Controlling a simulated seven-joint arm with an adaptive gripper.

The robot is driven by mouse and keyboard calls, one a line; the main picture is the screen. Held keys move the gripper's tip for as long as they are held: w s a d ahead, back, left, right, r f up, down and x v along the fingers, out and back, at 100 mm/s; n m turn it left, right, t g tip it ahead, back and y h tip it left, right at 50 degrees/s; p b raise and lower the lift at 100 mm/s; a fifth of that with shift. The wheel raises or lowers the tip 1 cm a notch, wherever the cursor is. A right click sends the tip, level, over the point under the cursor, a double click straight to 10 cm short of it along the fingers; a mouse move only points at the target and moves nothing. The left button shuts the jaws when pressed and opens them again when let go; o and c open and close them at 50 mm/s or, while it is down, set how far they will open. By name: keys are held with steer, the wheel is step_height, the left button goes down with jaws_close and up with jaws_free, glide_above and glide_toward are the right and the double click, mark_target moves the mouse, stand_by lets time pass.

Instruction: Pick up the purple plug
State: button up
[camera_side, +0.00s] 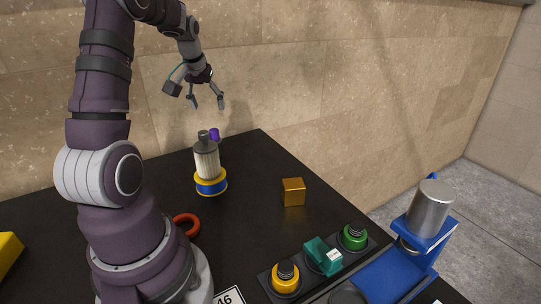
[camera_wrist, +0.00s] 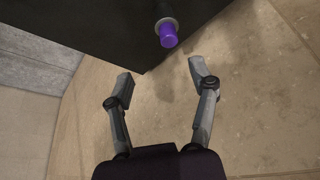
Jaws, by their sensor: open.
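The purple plug (camera_side: 214,134) shows in the side view near the back corner of the black table, partly hidden behind a ribbed cylinder. In the wrist view the purple plug (camera_wrist: 167,34) sits with a grey ring at its base, near the table edge, above and between the fingertips. My gripper (camera_side: 208,104) is open and empty, high above the back of the table. In the wrist view its two fingers (camera_wrist: 160,80) are spread apart, with nothing between them but the wall and table edge behind.
The ribbed cylinder with a yellow and blue base (camera_side: 209,184) stands close in front of the plug. A gold cube (camera_side: 293,192), a red ring (camera_side: 187,224), a button panel (camera_side: 323,257) and a blue press (camera_side: 410,250) are on the table. The stone wall (camera_side: 270,70) rises behind.

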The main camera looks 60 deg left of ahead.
mark_target(214, 130)
steer(key=shift+n, duration=0.3)
steer(key=x, duration=0.4)
steer(key=a+x, duration=0.1)
steer(key=x, duration=0.6)
steer(key=shift+s+a+f, duration=0.1)
steer(key=shift+s+a, duration=0.1)
steer(key=shift+a, duration=0.1)
jaws_close()
